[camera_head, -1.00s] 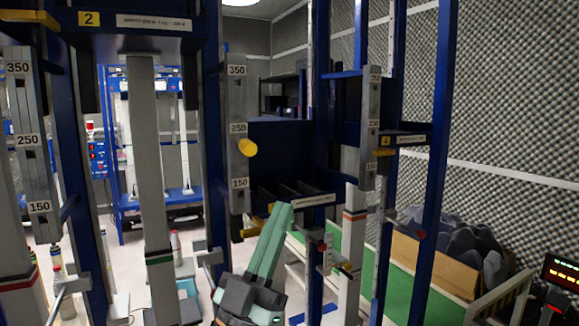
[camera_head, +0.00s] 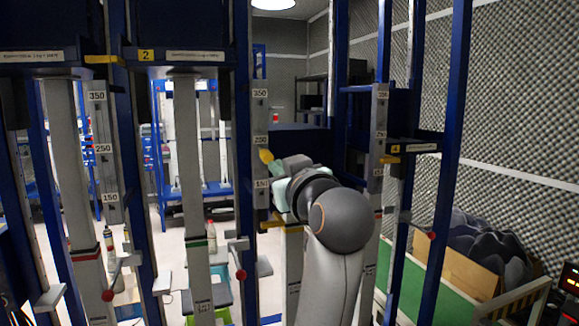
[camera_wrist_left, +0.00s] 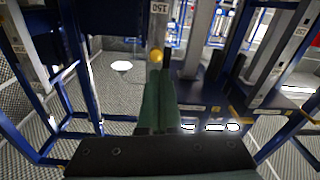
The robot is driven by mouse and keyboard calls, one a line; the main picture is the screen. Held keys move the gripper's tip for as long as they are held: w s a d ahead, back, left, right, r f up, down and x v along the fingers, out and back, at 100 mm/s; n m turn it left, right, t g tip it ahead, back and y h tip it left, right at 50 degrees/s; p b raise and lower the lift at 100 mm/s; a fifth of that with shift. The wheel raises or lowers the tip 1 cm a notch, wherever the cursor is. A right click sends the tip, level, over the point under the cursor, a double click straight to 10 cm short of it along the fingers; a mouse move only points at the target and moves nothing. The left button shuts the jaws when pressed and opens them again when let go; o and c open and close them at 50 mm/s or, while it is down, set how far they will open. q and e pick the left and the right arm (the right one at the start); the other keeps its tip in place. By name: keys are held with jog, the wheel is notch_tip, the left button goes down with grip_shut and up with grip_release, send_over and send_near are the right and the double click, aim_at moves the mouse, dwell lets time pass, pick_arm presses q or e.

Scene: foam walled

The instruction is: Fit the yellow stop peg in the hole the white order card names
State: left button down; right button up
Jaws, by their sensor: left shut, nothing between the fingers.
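The yellow stop peg (camera_head: 266,156) sticks out of a grey holed upright (camera_head: 260,115) marked 350, 250 and 150, between the 250 and 150 labels. In the left wrist view the peg (camera_wrist_left: 156,56) shows as a round yellow knob just beyond the fingertips, near an upside-down 150 label. My left gripper (camera_head: 280,178) is beside the peg, partly hidden by its own wrist. Its pale green fingers (camera_wrist_left: 157,85) are shut with nothing between them; whether they touch the peg I cannot tell. I cannot pick out the white order card for certain. My right gripper is not in view.
Blue frame posts (camera_head: 244,150) stand close on both sides. Other numbered uprights stand at left (camera_head: 105,150) and right (camera_head: 378,135). Levers with red knobs (camera_head: 240,274) jut out low. A cardboard box of dark foam (camera_head: 470,270) is at right.

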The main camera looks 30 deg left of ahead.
aim_at(268, 158)
pick_arm(q)
jog(key=shift+m+h, duration=0.3)
jog(key=shift+b+x, duration=0.65)
jog(key=shift+x, duration=2.2)
jog(key=shift+w+d, duration=0.15)
jog(key=shift+w, duration=0.05)
jog(key=shift+w+a+p, duration=0.25)
jog(key=shift+a+p, duration=0.05)
jog(key=shift+p, duration=0.15)
jog(key=shift+s+d, duration=0.1)
